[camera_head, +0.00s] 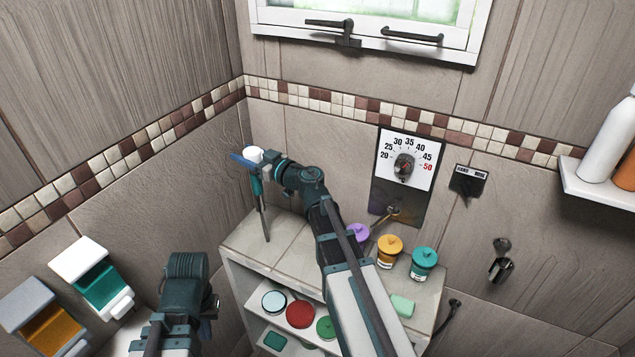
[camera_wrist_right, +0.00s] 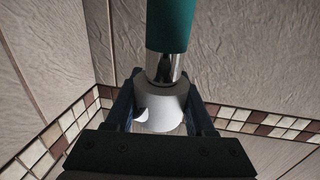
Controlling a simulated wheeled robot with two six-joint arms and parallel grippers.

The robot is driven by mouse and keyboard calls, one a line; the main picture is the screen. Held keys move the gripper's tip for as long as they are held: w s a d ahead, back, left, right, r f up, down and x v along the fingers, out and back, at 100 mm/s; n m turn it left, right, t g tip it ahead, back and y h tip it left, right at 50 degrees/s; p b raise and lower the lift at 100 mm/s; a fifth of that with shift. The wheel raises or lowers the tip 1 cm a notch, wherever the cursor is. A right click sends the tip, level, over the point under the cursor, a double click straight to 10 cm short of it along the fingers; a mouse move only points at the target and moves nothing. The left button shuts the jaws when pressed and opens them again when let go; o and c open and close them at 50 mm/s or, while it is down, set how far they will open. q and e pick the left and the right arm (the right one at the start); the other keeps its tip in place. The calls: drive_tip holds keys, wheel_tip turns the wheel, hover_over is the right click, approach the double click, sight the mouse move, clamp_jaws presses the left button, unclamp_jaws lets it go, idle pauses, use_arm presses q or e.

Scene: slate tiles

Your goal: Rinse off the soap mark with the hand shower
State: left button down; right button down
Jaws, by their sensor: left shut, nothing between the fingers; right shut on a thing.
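My right gripper (camera_head: 270,168) is at the back left corner, above the ledge, shut on what looks like the hand shower (camera_head: 256,184). In the right wrist view the white part (camera_wrist_right: 162,108) is between the fingers, with a chrome collar and the teal handle above. My left gripper (camera_head: 190,268) is low at the left, shut and empty, apart from the dispensers. I cannot make out a soap mark.
The tiled ledge (camera_head: 240,240) bears purple, orange and teal jars at its right; shelves below hold several items. A temperature dial (camera_head: 404,168) is on the back wall. Two dispensers (camera_head: 95,275) hang at the left. A bottle shelf (camera_head: 597,185) juts out at the right.

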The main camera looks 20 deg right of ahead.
sight(260, 160)
drive_tip(key=shift+v, duration=0.9)
drive_tip(key=shift+s+d, duration=0.2)
drive_tip(key=shift+d, duration=0.15)
drive_tip(key=shift+v, duration=0.75)
drive_tip(key=shift+d+f, duration=0.1)
drive_tip(key=shift+f, duration=0.1)
drive_tip(key=shift+f+b, duration=0.35)
drive_tip(key=shift+b, duration=0.2)
drive_tip(key=shift+f+b, duration=1.45)
drive_tip(key=shift+a+x, duration=0.15)
drive_tip(key=shift+x, duration=1.25)
drive_tip(key=shift+a+x, duration=0.2)
drive_tip(key=shift+x, duration=1.2)
drive_tip(key=shift+s, duration=0.3)
